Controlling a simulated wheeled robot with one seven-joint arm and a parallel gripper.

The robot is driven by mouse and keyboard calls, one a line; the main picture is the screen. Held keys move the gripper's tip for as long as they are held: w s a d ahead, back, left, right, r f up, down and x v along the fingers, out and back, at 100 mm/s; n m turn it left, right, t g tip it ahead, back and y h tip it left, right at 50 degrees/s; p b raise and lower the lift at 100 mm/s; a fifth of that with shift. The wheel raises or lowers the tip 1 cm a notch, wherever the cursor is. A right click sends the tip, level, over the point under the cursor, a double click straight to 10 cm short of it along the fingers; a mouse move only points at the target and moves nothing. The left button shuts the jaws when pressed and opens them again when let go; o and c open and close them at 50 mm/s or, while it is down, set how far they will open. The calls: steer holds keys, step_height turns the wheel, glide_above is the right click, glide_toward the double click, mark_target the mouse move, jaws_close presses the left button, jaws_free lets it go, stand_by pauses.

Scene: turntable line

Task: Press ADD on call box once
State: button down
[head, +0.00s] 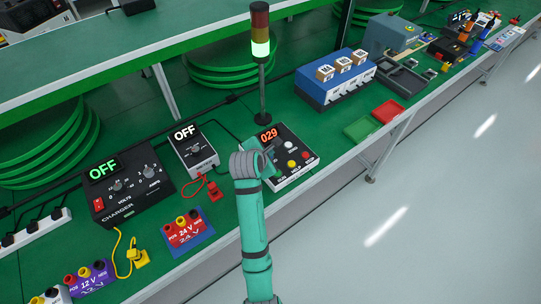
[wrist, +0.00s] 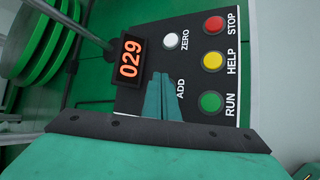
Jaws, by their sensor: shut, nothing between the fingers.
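The call box (head: 284,137) stands on the green bench in the head view, partly covered by my arm. Its orange display (wrist: 129,58) reads 029. In the wrist view a white button (wrist: 170,41) sits beside the word ZERO, and the word ADD (wrist: 181,88) shows just right of my fingers. The ADD button itself is hidden behind my gripper (wrist: 160,80). My gripper is shut and empty, its fingertips over the box's face where ADD lies. I cannot tell whether they touch the button.
Red STOP (wrist: 214,24), yellow HELP (wrist: 212,61) and green RUN (wrist: 210,101) buttons line the same face. A signal tower (head: 260,50) with its green lamp lit rises behind the box. A charger (head: 125,190) and a smaller OFF unit (head: 195,150) stand to the left.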

steer(key=shift+s+a+f, duration=0.1)
steer(key=shift+a+f, duration=0.05)
steer(key=shift+a, duration=0.2)
steer(key=shift+d, duration=0.15)
stand_by(0.3)
steer(key=shift+r, duration=0.8)
steer(key=shift+r, duration=0.1)
steer(key=shift+w+r, duration=0.2)
steer(key=shift+r, duration=1.45)
steer(key=shift+d+r, duration=0.1)
steer(key=shift+r, duration=0.6)
